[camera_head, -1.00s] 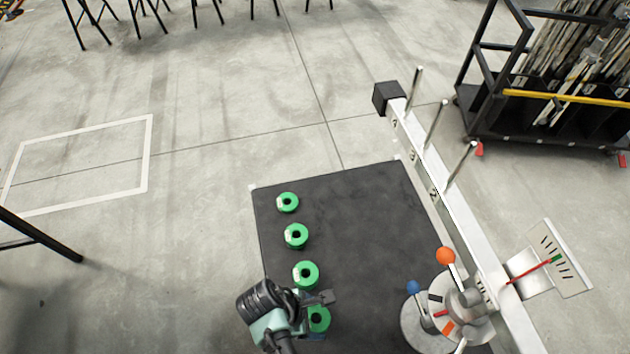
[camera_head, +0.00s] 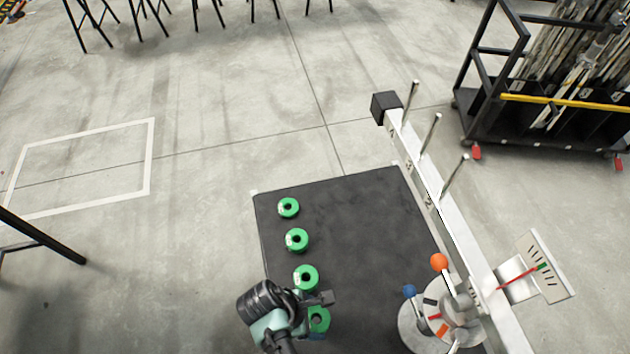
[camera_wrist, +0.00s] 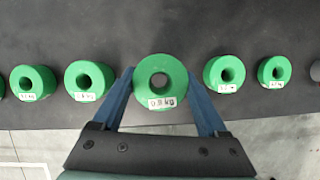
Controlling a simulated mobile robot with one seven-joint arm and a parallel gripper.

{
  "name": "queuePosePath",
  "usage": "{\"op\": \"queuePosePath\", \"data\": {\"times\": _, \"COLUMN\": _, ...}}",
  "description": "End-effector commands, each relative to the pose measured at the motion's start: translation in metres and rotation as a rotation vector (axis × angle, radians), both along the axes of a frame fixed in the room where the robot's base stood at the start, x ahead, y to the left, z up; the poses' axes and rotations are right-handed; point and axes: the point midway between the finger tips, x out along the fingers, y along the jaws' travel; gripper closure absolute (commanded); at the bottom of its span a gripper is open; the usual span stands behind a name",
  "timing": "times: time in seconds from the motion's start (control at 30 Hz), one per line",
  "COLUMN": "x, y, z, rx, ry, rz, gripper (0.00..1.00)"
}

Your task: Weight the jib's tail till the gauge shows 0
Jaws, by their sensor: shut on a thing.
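My gripper (camera_wrist: 161,88) is shut on a green ring weight labelled 0.8 kg (camera_wrist: 160,105); its blue fingers press both sides. In the head view, my gripper (camera_head: 318,317) is at the near end of a column of green weights, over the black mat (camera_head: 365,225). Other green weights (camera_head: 306,277) (camera_head: 297,239) (camera_head: 288,207) lie farther up the mat. The pale jib (camera_head: 458,225) runs along the mat's right side, with three upright pegs (camera_head: 430,135) and a black block (camera_head: 385,107) at its far end. The gauge plate (camera_head: 551,285) has a red needle (camera_head: 515,279) ending near a green mark.
A round dial stand (camera_head: 410,330) with an orange knob (camera_head: 439,262) and a blue knob (camera_head: 409,290) stands at the lower right by the jib. A black cart (camera_head: 500,130) is at upper right. The mat's middle is clear.

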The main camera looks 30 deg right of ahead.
Motion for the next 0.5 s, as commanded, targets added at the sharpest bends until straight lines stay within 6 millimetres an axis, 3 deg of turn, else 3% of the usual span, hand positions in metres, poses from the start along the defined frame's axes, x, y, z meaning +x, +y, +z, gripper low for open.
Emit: {"op": "queuePosePath", "data": {"times": 0.5, "x": 0.002, "y": 0.000, "z": 0.023, "rx": -0.002, "ry": -0.003, "rz": -0.001, "gripper": 0.54}}
